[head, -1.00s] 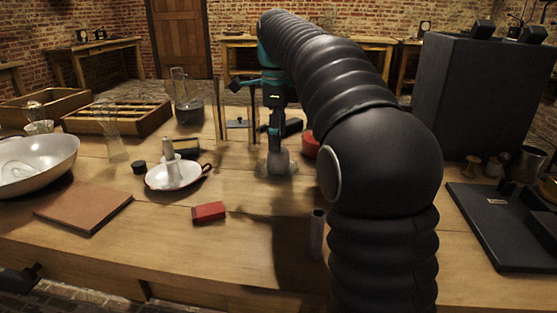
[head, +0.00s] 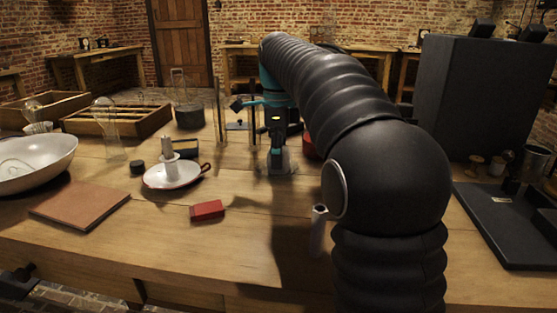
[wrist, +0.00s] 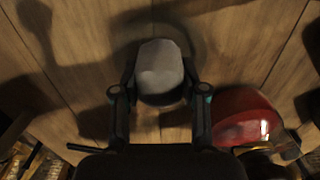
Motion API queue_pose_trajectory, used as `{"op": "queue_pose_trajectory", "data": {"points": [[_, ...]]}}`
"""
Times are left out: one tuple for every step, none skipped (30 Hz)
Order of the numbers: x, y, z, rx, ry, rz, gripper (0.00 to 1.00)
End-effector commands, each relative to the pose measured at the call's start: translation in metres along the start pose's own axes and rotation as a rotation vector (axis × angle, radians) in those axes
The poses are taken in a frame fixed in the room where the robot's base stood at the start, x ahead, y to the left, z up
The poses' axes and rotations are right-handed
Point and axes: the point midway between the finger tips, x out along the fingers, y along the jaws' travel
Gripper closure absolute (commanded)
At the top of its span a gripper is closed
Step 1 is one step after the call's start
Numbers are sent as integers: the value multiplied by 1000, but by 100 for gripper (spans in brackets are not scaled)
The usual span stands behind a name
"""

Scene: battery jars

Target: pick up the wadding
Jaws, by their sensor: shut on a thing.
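The wadding (wrist: 160,66) is a pale grey-white lump in the wrist view. My gripper (wrist: 160,84) is shut on it, with one finger on each side. In the head view my gripper (head: 277,160) points down over the middle of the table. The wadding there is small and dim between the fingers, and I cannot tell its height above the wood.
A round red object (wrist: 245,115) lies close to the right of my gripper in the wrist view. A large dark box (head: 480,100) stands at right.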

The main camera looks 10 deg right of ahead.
Motion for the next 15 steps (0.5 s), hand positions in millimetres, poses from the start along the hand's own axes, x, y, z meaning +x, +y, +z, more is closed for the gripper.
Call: {"op": "queue_pose_trajectory", "data": {"points": [[0, 0, 0, 0, 0, 1, 79], [0, 0, 0, 0, 0, 1, 79], [1, 0, 0, 0, 0, 1, 79], [1, 0, 0, 0, 0, 1, 79], [1, 0, 0, 0, 0, 1, 79], [0, 0, 0, 0, 0, 1, 79], [0, 0, 0, 0, 0, 1, 79], [-1, 0, 0, 0, 0, 1, 79], [-3, 0, 0, 0, 0, 1, 79], [-5, 0, 0, 0, 0, 0, 79], [-7, -1, 0, 0, 0, 0, 79], [-11, -1, 0, 0, 0, -1, 79], [-15, -1, 0, 0, -1, -1, 79], [-19, -1, 0, 0, 0, -1, 79], [-25, -1, 0, 0, -1, -2, 79]]}}
